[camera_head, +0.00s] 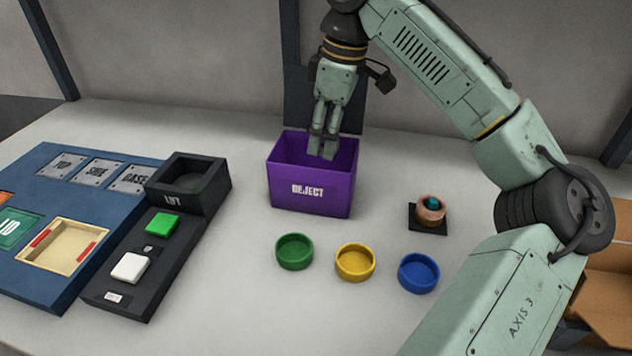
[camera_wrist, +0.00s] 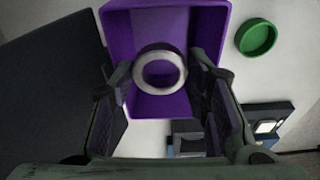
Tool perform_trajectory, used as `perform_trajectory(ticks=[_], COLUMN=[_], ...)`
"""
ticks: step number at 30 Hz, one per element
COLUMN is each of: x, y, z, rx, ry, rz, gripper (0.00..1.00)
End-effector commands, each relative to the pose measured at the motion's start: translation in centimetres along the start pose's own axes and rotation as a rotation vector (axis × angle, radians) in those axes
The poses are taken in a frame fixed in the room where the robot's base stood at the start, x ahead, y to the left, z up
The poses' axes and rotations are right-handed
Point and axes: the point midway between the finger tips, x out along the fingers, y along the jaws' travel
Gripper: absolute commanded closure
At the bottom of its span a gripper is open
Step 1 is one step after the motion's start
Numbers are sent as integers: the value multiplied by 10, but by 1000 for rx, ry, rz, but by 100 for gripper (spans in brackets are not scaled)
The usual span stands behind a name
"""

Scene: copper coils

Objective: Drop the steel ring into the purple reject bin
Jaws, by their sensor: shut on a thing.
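The purple reject bin (camera_head: 310,188), lettered REJECT, stands upright at the back middle of the table. It also fills the upper middle of the wrist view (camera_wrist: 217,20). My gripper (camera_head: 321,150) points down, with its fingertips over the bin's opening in the head view. In the wrist view, my gripper (camera_wrist: 160,80) is shut on the pale steel ring (camera_wrist: 145,85), which lies between the two fingers with the purple bin behind it. The ring cannot be made out in the head view. How far the fingertips are above or below the rim is hard to tell.
Green (camera_head: 294,252), yellow (camera_head: 355,262) and blue (camera_head: 418,273) round cups stand in front of the bin. A copper coil (camera_head: 431,210) sits on a dark pad at right. A black button box (camera_head: 140,270) and a blue board (camera_head: 40,290) lie at left.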

Motion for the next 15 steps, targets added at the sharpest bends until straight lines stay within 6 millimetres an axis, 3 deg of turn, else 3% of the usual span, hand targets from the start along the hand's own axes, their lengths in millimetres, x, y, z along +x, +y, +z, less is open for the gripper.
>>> perform_trajectory(ticks=[4, 5, 15], x=[-1, -1, -1], y=[0, 0, 0], z=[0, 0, 0], rx=[0, 0, 0], ry=[0, 0, 0], rz=[1, 1, 0], gripper=[90, 55, 34])
